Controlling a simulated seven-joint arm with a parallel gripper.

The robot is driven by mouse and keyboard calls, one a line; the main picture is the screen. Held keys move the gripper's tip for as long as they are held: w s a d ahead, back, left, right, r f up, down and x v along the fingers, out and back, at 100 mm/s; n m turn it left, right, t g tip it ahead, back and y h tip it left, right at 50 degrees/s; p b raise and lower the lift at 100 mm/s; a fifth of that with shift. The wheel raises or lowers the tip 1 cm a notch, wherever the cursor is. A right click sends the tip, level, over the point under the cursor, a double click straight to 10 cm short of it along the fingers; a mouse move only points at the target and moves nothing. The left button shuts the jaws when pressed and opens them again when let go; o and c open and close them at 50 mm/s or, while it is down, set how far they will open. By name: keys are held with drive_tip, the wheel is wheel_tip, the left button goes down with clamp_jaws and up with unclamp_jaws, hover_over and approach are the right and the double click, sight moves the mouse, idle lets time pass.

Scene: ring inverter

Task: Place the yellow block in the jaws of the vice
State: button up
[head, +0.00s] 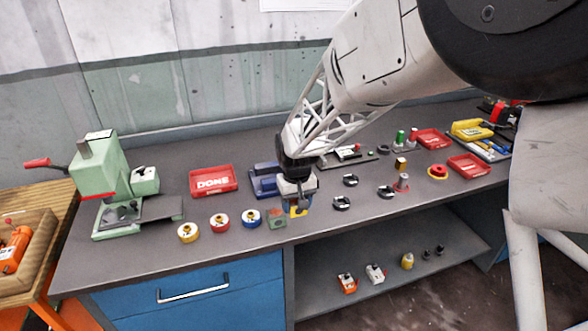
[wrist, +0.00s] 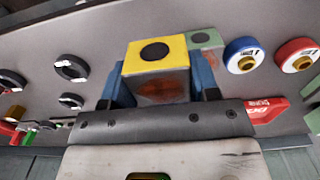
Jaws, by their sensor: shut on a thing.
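The yellow block (wrist: 155,52) sits between the two blue fingers of my gripper (wrist: 159,78) in the wrist view. Its yellow face has a dark round hole, and an adjoining grey face carries a reddish-brown disc. In the head view my gripper (head: 298,202) points down near the bench's front edge, and a little of the yellow block (head: 298,212) shows below it. I cannot tell whether the block touches the bench. A blue device that looks like the vice (head: 264,182) stands just behind and left of my gripper, partly hidden by it; its jaws are not clear.
A green block (head: 277,217) stands close left of my gripper, beside blue (head: 251,217), red (head: 220,222) and yellow (head: 188,232) rings. Dark rings (head: 350,180) lie to the right. A red DONE tray (head: 213,181) and a green press (head: 103,170) stand farther left.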

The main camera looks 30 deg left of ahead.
drive_tip(key=w+a, duration=0.3)
drive_tip(key=a, duration=0.3)
drive_tip(key=shift+a+r, duration=0.2)
drive_tip(key=shift+r, duration=0.2)
drive_tip(key=shift+w, duration=0.15)
hover_over(271, 172)
drive_tip(key=s+d, duration=0.2)
drive_tip(key=s, duration=0.1)
drive_tip(key=shift+w+a+f, duration=0.15)
drive_tip(key=shift+f, duration=0.25)
drive_tip(key=shift+w+a+f, duration=0.1)
drive_tip(key=shift+f, duration=0.25)
drive_tip(key=shift+f, duration=1.75)
drive_tip(key=shift+f, duration=0.1)
drive_tip(key=o, duration=1)
drive_tip(key=shift+f, duration=0.1)
